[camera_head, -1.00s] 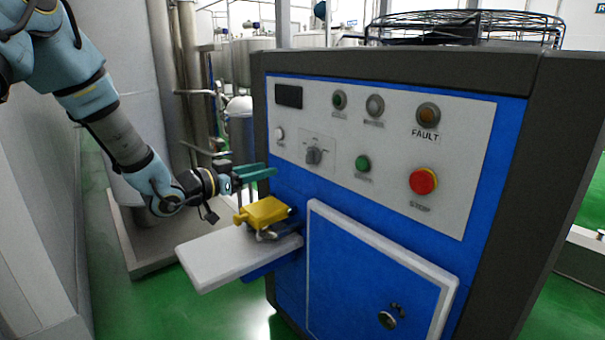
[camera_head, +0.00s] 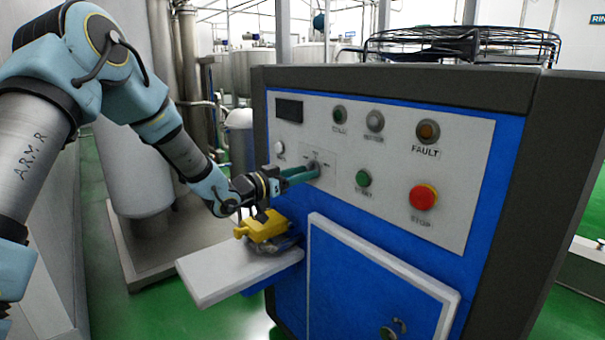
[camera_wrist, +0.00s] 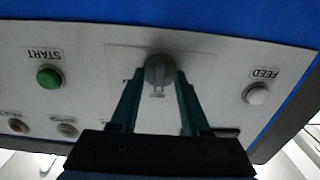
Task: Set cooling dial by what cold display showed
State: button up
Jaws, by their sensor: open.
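The cooling dial (camera_wrist: 158,70) is a dark grey knob on the white panel (camera_head: 462,140) of the blue cabinet. In the wrist view it shows upside down, between the tips of my gripper (camera_wrist: 154,85). The green fingers stand apart, one on each side of the knob; whether they touch it I cannot tell. In the head view my gripper (camera_head: 312,172) reaches the panel from the left and partly hides the dial. The small black display (camera_head: 289,107) at the panel's upper left looks dark, with no readable figures.
Near the dial are the green START button (camera_head: 363,178), the white FEED button (camera_wrist: 257,94), the red STOP button (camera_head: 423,197) and the amber FAULT lamp (camera_head: 428,131). A yellow device (camera_head: 264,227) sits on the white shelf (camera_head: 220,275) below my gripper.

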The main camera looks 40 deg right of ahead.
grip_shut()
dwell(0.3)
dwell(0.3)
